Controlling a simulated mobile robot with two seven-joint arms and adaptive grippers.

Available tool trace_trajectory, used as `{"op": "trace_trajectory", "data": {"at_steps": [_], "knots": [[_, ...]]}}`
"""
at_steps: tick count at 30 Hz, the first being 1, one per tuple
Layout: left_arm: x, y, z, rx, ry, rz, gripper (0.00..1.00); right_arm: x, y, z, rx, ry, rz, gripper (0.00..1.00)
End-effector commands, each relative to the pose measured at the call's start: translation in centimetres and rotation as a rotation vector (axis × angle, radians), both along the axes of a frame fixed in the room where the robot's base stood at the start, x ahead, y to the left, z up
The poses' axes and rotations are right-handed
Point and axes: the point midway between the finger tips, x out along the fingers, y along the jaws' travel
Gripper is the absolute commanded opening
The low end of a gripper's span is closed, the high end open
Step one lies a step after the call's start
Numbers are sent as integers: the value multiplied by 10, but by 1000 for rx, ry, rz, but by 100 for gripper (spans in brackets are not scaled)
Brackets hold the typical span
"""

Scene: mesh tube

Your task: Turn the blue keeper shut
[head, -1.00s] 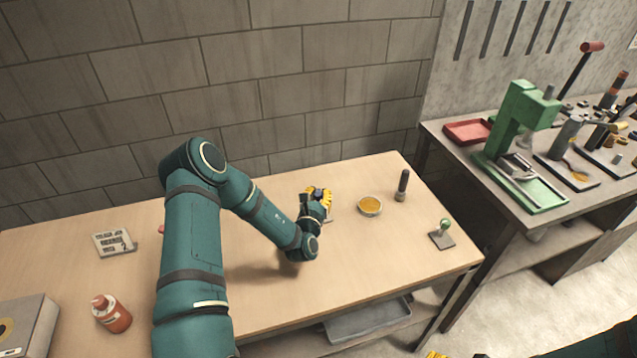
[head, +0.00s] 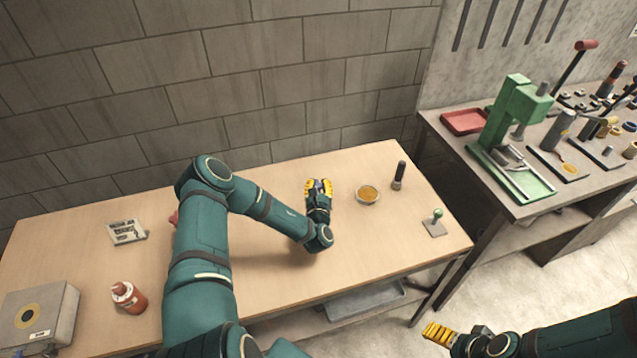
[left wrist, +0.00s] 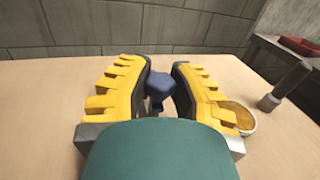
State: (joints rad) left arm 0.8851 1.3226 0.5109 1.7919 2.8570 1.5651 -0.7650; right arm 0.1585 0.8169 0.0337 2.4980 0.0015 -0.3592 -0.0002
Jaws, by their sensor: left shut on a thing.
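The blue keeper (left wrist: 158,84) is a small dark blue block between the fingers of my left gripper in the left wrist view. My left gripper (head: 319,187) is shut on it over the wooden table, left of a small bowl. Its yellow ribbed fingers (left wrist: 160,92) stand on both sides of the keeper, and my green hand hides what lies below it. In the head view the fingers mostly hide the keeper. I cannot tell how far it is turned. My right gripper (head: 438,334) hangs in front of the table at lower right; its opening is unclear.
On the table (head: 300,275), a bowl of amber stuff (head: 368,195), a dark-handled tool (head: 398,176) and a green-knobbed piece (head: 435,223) stand to the right. A block wall rises behind.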

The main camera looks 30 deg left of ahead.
Motion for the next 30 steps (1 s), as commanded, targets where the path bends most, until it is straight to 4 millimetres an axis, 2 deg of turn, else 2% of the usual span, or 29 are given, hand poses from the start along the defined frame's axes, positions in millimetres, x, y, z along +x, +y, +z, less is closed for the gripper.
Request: {"op": "trace_trajectory", "data": {"at_steps": [1,30], "knots": [[-3,-1,-5,-7,13,3,0,0,0,2,0,0,0,83],[-3,-1,-6,-6,14,40,0,1,0,10,1,0,2,83]]}}
